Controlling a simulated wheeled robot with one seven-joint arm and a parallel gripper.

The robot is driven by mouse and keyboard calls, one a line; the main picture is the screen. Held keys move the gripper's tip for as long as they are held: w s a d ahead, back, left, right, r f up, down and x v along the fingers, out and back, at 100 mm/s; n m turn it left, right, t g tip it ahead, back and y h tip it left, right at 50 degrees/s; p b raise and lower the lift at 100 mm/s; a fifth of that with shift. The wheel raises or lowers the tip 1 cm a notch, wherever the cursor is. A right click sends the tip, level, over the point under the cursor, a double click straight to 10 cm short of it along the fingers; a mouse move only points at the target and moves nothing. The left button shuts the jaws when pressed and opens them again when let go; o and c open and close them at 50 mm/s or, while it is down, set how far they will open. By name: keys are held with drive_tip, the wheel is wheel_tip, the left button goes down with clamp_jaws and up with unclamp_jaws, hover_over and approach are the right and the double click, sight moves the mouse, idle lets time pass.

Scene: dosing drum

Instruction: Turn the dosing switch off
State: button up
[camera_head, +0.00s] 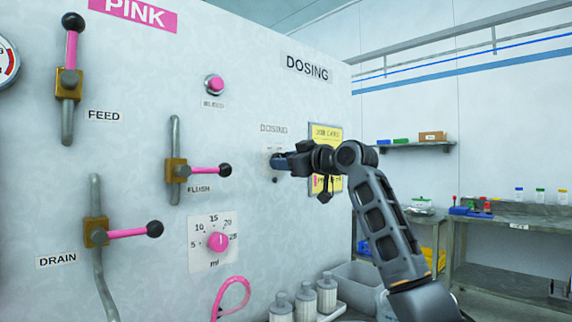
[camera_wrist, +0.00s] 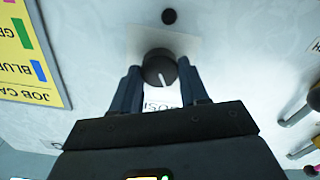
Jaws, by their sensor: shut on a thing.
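The dosing switch is a round black knob with a white pointer line, on a pale plate on the panel. In the wrist view the knob (camera_wrist: 158,70) sits between my two fingers, and its line runs slightly slanted. My gripper (camera_wrist: 161,82) is shut on it. In the head view my gripper (camera_head: 280,161) reaches the panel just under the small DOSING label (camera_head: 273,128) and covers most of the knob. The switch's position markings are hidden or too small to read.
The yellow job card (camera_head: 325,135) hangs close to the right of my gripper. The flush lever (camera_head: 205,171), the drain lever (camera_head: 130,231), the pink dial (camera_head: 217,241) and the pink button (camera_head: 215,84) are to the left. White bottles (camera_head: 305,301) stand below.

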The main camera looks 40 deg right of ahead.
idle(0.4)
drive_tip(key=o, duration=1.1)
drive_tip(key=shift+c, duration=0.2)
drive_tip(key=s+b, duration=0.1)
drive_tip(key=s, duration=0.6)
drive_tip(key=shift+s+d, duration=0.15)
drive_tip(key=shift+s, duration=0.25)
drive_tip(key=shift+s, duration=0.1)
